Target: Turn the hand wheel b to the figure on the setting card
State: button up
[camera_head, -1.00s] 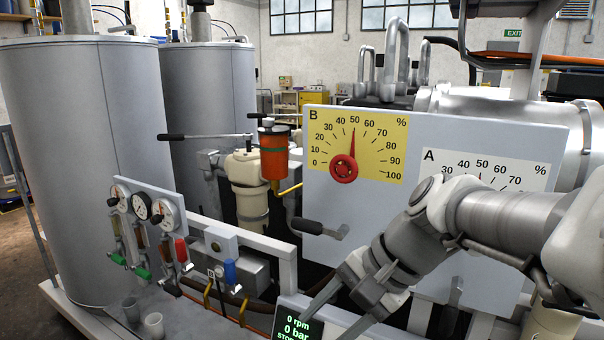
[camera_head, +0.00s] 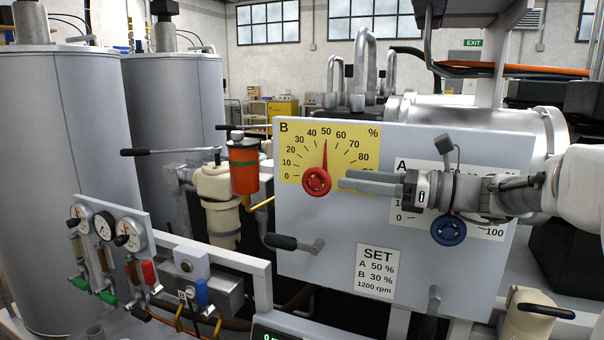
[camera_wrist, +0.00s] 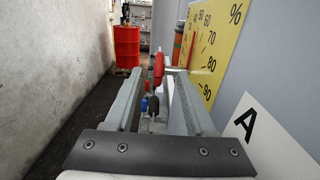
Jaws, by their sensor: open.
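Hand wheel B (camera_head: 317,181) is red and sits at the base of the yellow B dial (camera_head: 290,142). Its red pointer stands at about 50. The setting card (camera_head: 376,272) reads SET, A 50 %, B 30 %, 1200 rpm. My gripper (camera_head: 345,180) is just right of the wheel, its fingers pointing left across the panel and covering the dial's lower right. In the wrist view the open fingers reach forward, and the red wheel (camera_wrist: 158,68) shows edge-on between their far ends. I cannot tell whether they touch it.
The blue wheel (camera_head: 448,230) sits under the A dial (camera_head: 407,205), partly behind my arm. A black-handled lever (camera_head: 290,243) juts from the panel's lower left. An orange canister (camera_head: 243,168) stands left of the panel. Gauges (camera_head: 103,229) and valves stand at lower left.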

aim_at(316, 182)
jog(key=x, duration=1.1)
jog(key=shift+s+b, duration=0.1)
jog(key=shift+b, duration=0.2)
jog(key=shift+c, duration=0.3)
grip_shut()
